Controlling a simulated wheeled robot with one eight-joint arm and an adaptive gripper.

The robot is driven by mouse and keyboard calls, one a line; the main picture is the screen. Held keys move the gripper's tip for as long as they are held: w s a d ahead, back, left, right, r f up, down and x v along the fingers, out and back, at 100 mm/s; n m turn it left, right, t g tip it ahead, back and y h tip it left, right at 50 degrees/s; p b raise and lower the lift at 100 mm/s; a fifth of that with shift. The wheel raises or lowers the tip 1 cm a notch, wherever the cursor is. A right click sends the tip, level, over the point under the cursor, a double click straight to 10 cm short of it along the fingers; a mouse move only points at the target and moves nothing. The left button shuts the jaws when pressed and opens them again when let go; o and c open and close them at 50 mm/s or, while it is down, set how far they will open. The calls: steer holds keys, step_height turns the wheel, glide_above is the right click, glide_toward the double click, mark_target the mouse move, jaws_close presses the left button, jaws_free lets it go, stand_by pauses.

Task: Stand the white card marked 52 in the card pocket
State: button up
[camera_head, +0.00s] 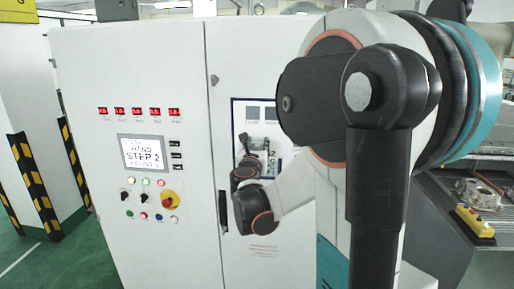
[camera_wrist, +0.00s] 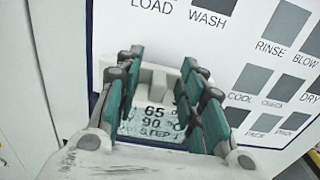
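My gripper (camera_wrist: 163,78) is in front of the upper cabinet panel, with its green-padded fingers either side of a white block-like piece (camera_wrist: 158,80). The piece fills the gap and seems pinched between the pads. No full 52 is readable. The card pocket cannot be clearly told apart.
The panel (camera_wrist: 206,45) has grey squares labelled LOAD, WASH, RINSE, BLOW, COOL, CHECK and DRY. The cabinet screen (camera_head: 143,154) reads STEP 2, with buttons and a red-yellow knob (camera_head: 169,200) below. A black door handle (camera_head: 222,211) stands left of my arm. A yellow control box (camera_head: 474,222) lies at right.

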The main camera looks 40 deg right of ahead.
steer(key=v, duration=1.2)
steer(key=shift+s, duration=0.1)
steer(key=shift+a, duration=0.1)
